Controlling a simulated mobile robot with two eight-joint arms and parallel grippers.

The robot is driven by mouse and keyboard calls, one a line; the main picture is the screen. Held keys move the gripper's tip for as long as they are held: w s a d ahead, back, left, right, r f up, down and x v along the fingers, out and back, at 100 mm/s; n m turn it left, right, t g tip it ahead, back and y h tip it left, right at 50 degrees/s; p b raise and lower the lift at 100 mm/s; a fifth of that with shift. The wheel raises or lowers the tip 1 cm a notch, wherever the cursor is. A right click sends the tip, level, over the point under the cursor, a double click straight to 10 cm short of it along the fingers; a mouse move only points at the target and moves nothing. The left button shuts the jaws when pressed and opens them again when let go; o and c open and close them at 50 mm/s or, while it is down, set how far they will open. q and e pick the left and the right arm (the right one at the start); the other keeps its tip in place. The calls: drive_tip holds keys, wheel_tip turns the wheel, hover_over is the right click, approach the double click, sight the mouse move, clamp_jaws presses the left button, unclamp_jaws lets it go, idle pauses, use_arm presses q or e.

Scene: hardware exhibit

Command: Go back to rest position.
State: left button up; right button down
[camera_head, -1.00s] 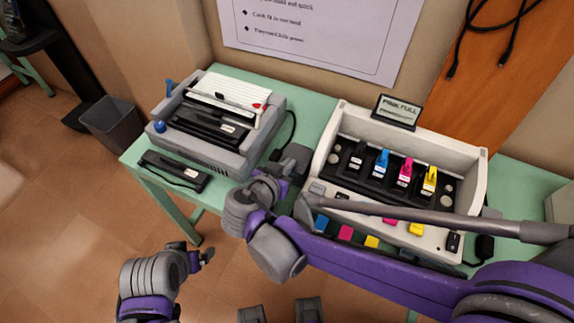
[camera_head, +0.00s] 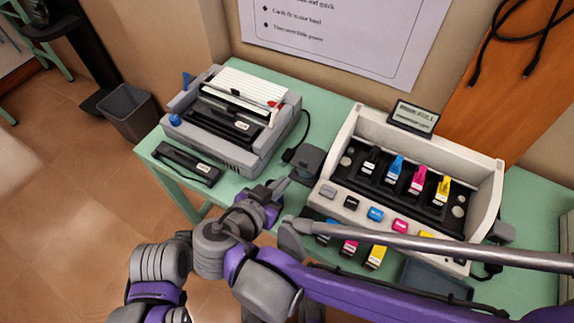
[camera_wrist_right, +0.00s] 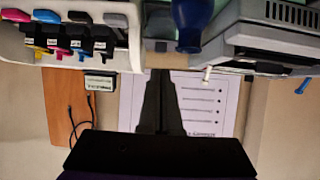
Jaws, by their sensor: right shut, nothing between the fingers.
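My right arm comes in from the right in the head view. Its gripper (camera_head: 277,187) is over the front edge of the green table, between the grey typewriter-like machine and the white cartridge machine. In the right wrist view its dark fingers (camera_wrist_right: 162,105) are together and empty. My left arm shows at the lower left in the head view as a grey and purple link, off the table. Its fingers cannot be made out and seem hidden behind my right arm.
The grey machine (camera_head: 225,145) and white machine (camera_head: 350,145) stand on the green table (camera_head: 320,105). Black, blue, pink and yellow cartridges sit in the white machine. A small display (camera_head: 413,117) stands on its back edge. A dark bin (camera_head: 130,112) stands on the floor left.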

drive_tip(key=s+d+f+n+g+y+p, duration=0.1)
drive_tip(key=s+d+n+g+y+p, duration=0.1)
drive_tip(key=d, duration=0.6)
drive_tip(key=s+d+f+n+g+y+p, duration=0.2)
drive_tip(key=s+d+n+y+p, duration=0.1)
drive_tip(key=d, duration=0.5)
drive_tip(key=shift+s+f+n+g+y, duration=0.3)
drive_tip(key=shift+s+n+y, duration=0.5)
drive_tip(key=shift+s+y, duration=0.15)
